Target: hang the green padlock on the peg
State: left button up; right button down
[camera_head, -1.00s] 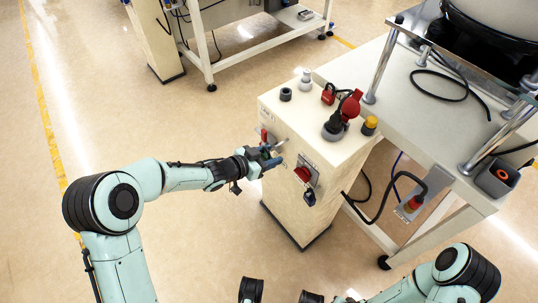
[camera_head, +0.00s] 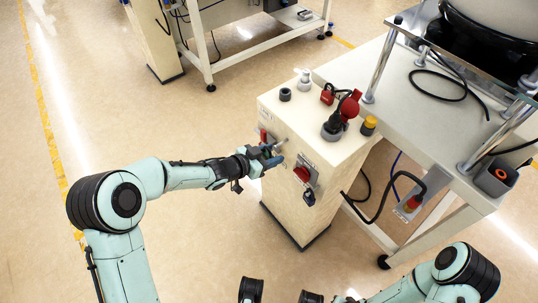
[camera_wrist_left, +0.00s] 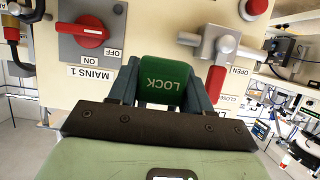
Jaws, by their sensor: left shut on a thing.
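The green padlock (camera_wrist_left: 164,82), marked LOCK and upside down in the left wrist view, sits between the fingers of my left gripper (camera_wrist_left: 165,92). The gripper is shut on it. In the head view my left gripper (camera_head: 268,160) is close to the front face of the cream cabinet (camera_head: 283,205), and the padlock is mostly hidden by the fingers. I cannot clearly make out the peg; a small pale rod (camera_head: 283,143) stands out from the face just above the gripper.
A red MAINS 1 switch (camera_wrist_left: 82,32) is at left in the wrist view and a grey valve with a red handle (camera_wrist_left: 217,84) at right. On the cabinet top stand a red lever (camera_head: 349,104) and a yellow-capped button (camera_head: 369,125). Floor left of the cabinet is clear.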

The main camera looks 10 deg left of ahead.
aim_at(287, 147)
pick_arm(q)
jog(key=shift+w+d, duration=1.1)
jog(key=shift+w, duration=0.3)
dwell(0.3)
jog(key=shift+s+a, duration=0.1)
jog(key=s+a+p, duration=0.1)
jog(key=s+a, duration=0.3)
jog(key=s, duration=0.1)
jog(key=shift+s+p, duration=0.2)
jog(key=shift+p, duration=0.2)
dwell(0.9)
dwell(0.5)
